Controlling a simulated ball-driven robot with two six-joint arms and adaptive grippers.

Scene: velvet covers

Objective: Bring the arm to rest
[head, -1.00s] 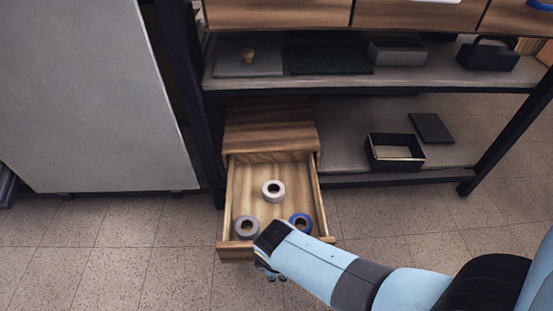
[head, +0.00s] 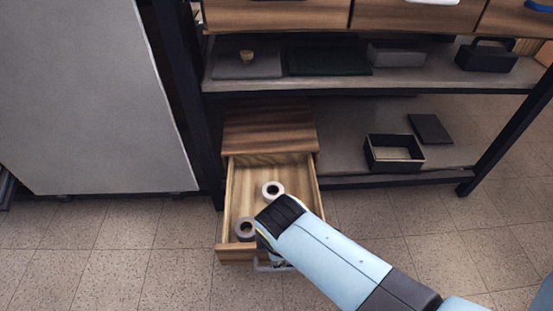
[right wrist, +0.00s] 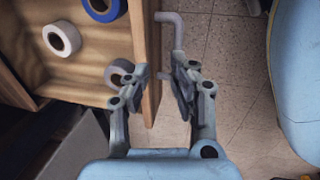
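My right arm (head: 335,262) reaches in from the lower right of the head view to the front of an open wooden drawer (head: 309,195). In the right wrist view my right gripper (right wrist: 156,84) is open, its fingers apart near the drawer's front panel (right wrist: 152,50) and grey handle (right wrist: 177,35). I cannot tell whether a finger touches them. A white tape roll (head: 273,190) and a grey roll (head: 246,229) lie in the drawer. A blue roll (right wrist: 103,8) also lies there; my arm hides it in the head view. My left gripper is not in view.
The drawer's wooden cabinet (head: 270,127) stands on the lower shelf (head: 345,160), left of an open black box (head: 394,165) and a dark flat lid (head: 430,128). A grey panel (head: 90,100) stands at the left. The tiled floor (head: 110,275) in front is clear.

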